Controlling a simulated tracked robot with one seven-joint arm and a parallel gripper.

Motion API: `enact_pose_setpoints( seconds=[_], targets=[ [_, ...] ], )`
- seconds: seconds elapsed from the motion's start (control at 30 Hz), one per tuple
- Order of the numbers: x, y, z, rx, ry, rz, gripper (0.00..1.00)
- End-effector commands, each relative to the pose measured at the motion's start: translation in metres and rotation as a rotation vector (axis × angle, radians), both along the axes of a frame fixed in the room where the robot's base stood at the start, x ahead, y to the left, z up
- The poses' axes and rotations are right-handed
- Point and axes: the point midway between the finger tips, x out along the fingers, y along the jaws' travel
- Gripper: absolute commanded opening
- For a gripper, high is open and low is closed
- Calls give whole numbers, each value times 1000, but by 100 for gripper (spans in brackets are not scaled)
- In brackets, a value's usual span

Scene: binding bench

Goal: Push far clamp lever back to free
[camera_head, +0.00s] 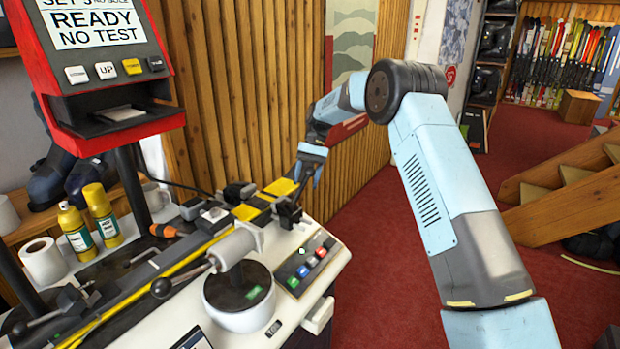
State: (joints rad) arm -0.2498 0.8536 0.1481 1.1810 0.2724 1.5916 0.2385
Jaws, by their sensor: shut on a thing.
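The ski binding bench (318,238) has a white top with a long dark and yellow rail (190,254) running across it. The far clamp is at the rail's upper right end, beside yellow pads (281,187). Its dark lever (289,212) stands at the bench's far right corner. My gripper (301,187) comes down from the upper right and is shut on the far clamp lever. The fingers hide part of the lever, and its exact angle is hard to tell.
A red display unit (160,122) reading "READY NO TEST" stands on a post at left. Yellow spray bottles (75,228) and a paper roll (44,262) stand behind the rail. A button panel (306,266) is at the front right. A slatted wood wall (240,90) rises behind the bench.

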Motion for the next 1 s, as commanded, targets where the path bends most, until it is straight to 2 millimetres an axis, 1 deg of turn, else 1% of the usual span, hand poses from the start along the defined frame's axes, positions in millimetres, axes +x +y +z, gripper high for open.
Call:
enact_pose_setpoints(
  seconds=[0.03, 0.37, 0.4, 0.43, 0.47, 0.5, 0.53, 0.57, 0.87, 1.0],
  targets=[
    [-1, 15, 2, 22, -13, 8, 0],
    [-1, 16, 3, 21, -13, 10, 3],
    [-1, 16, 3, 21, -13, 10, 60],
    [-1, 16, 3, 20, -14, 10, 63],
    [-2, 16, 3, 21, -14, 11, 73],
    [-2, 16, 3, 20, -14, 10, 76],
    [-2, 16, 3, 20, -14, 10, 73],
    [-2, 16, 3, 20, -13, 10, 63],
    [-1, 11, 2, 13, -9, 8, 63],
    [5, 8, 10, 12, -10, 5, 63]
  ],
)
